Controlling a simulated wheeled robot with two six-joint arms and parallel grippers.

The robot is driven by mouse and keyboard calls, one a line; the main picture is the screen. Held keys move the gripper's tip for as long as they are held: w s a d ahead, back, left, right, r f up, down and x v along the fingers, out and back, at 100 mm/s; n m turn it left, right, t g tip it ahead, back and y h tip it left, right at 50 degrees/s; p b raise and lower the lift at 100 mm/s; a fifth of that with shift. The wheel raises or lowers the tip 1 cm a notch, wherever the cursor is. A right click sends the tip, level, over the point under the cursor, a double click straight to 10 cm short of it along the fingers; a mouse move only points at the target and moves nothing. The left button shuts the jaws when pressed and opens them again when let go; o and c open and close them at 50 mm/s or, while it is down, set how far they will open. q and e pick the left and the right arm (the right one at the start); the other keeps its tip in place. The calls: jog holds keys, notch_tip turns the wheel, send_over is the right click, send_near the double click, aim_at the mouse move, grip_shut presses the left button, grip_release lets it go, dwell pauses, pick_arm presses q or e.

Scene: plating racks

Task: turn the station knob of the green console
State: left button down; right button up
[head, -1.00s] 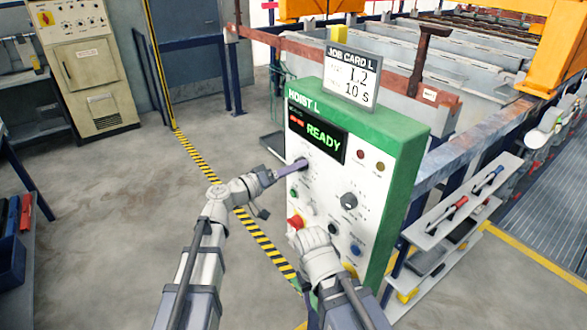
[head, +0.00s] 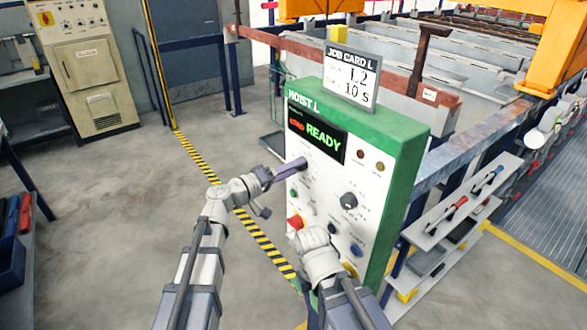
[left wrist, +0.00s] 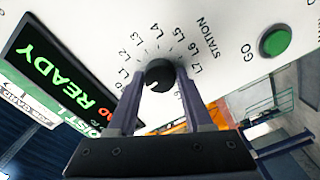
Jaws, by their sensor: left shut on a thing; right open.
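The green console (head: 385,180) has a white front with a lit READY display (head: 318,133). The station knob (left wrist: 160,74) is black and round, with labels including L2 to L7 in an arc around it. My left gripper (head: 303,163) is at the knob; in the left wrist view its two fingers (left wrist: 159,80) are closed on the knob from both sides. A small white mark shows on the knob; I cannot tell which label it points to. My right gripper (head: 313,238) is low in front of the console, apart from the knob, its fingers largely hidden by its wrist.
A job card (head: 351,80) reading 1.2 and 10 S stands on the console. A green GO button (left wrist: 275,41) is near the knob. A red button (head: 296,222) and a larger black knob (head: 349,201) are lower. A tool shelf (head: 455,210) stands at right.

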pick_arm(q)
jog(key=shift+c, duration=1.6)
grip_release()
jog(key=v, duration=0.7)
jog(key=shift+s+a, duration=0.25)
jog(key=shift+a, duration=0.05)
jog(key=shift+f, duration=0.1)
jog(key=s+d+f+m+g+y, duration=0.15)
jog(key=s+f+g+y, duration=0.45)
jog(key=f, duration=0.8)
jog(key=s+a+f+g+y, duration=0.4)
jog(key=s+a+f+y, duration=0.5)
jog(key=a, duration=0.3)
jog(key=s+d+r+m, duration=0.1)
jog(key=s+d+m, duration=0.2)
jog(key=s+d, duration=0.3)
jog(key=d, duration=0.5)
jog(key=shift+s+r+m+g+y, duration=0.15)
jog(key=shift+s+m+g+y, duration=0.2)
jog(key=shift+s+g+y, duration=0.05)
